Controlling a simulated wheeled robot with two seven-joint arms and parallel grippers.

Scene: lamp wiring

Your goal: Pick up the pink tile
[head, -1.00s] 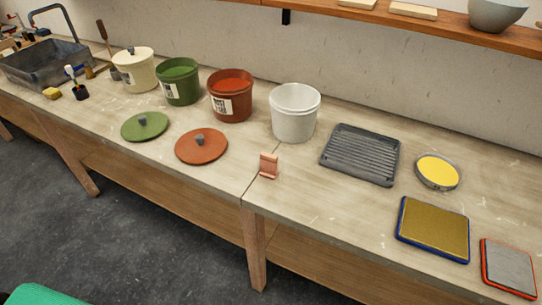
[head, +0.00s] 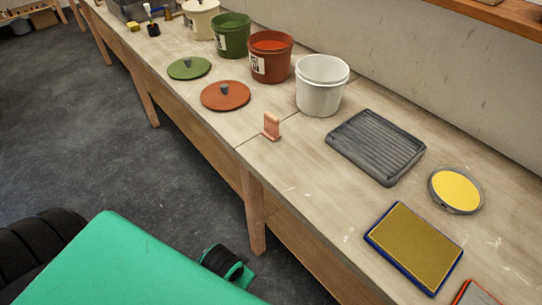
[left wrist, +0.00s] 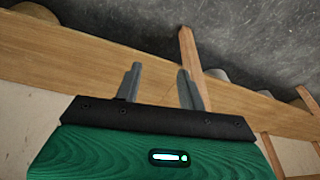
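The pink tile (head: 271,127) stands upright, slightly tilted, on the wooden bench (head: 290,165), near its front edge by a seam in the top. A small pink foot or holder shows at its base; I cannot tell whether it is a separate piece. In the left wrist view my left gripper (left wrist: 160,69) has its two grey fingers apart with nothing between them. It faces the bench's wooden side and a leg, and the tile does not show there. My left gripper's fingers do not show in the head view. My right gripper is in neither view.
Behind the tile stand a white bucket (head: 322,87) and a red-brown bucket (head: 270,58). An orange lid (head: 225,97) lies to its left. A dark ribbed tray (head: 376,146), yellow-filled round dish (head: 455,190) and blue-edged pad (head: 414,247) lie to its right. Bench around the tile is clear.

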